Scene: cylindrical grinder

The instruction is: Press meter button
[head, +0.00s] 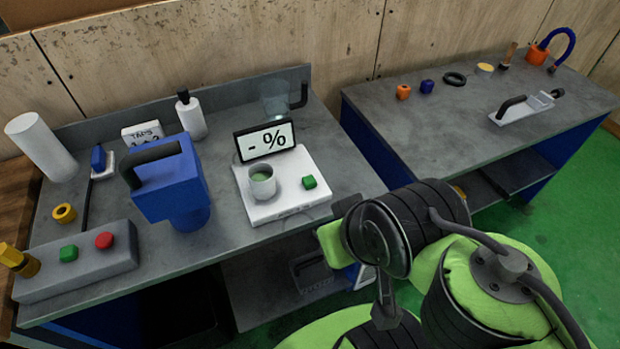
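The meter (290,205) is a white box on the left grey bench. Its upright black-framed display (265,141) reads "- %". A green meter button (309,182) stands on its top at the right. A small white cup (262,182) with green contents stands on the meter, left of the button. My green and black arm fills the lower right, in front of the bench's right edge and apart from the button in the picture. My gripper does not show, so its opening cannot be seen.
A blue device with a black handle (172,181) stands left of the meter. A grey control box (85,265) carries green and red buttons. A white bottle (190,117) and a clear beaker (276,101) stand behind. The right bench (420,125) holds small items.

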